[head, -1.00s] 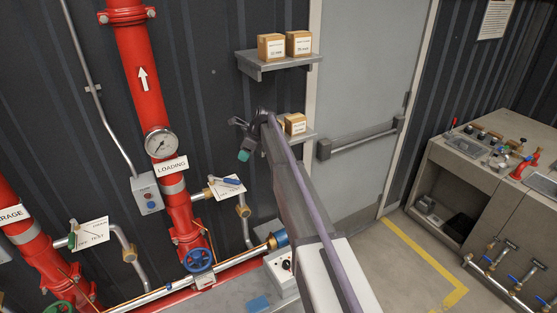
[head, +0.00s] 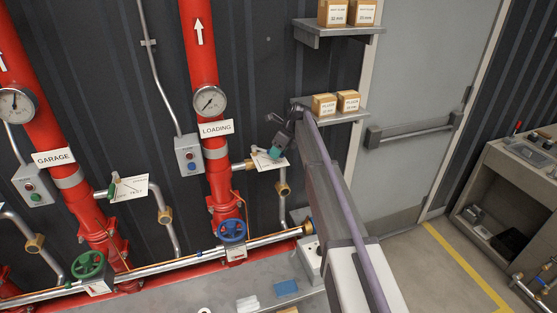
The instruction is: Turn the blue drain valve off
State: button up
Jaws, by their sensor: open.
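The loading riser's drain branch carries a brass valve body (head: 249,165) with a white tag (head: 268,160) beside it. The valve's blue lever is hidden or cannot be made out behind my gripper. A blue handwheel (head: 232,230) sits lower, on the horizontal pipe below the loading riser.
The garage riser (head: 68,178) stands left with a green handwheel (head: 88,265) and its own tagged drain branch (head: 130,188). A pressure gauge (head: 210,100) is above the LOADING sign (head: 216,128). A shelf (head: 330,116) with boxes is right of my gripper.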

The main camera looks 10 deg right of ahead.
jog(key=shift+r, duration=0.15)
grip_shut()
dwell(0.4)
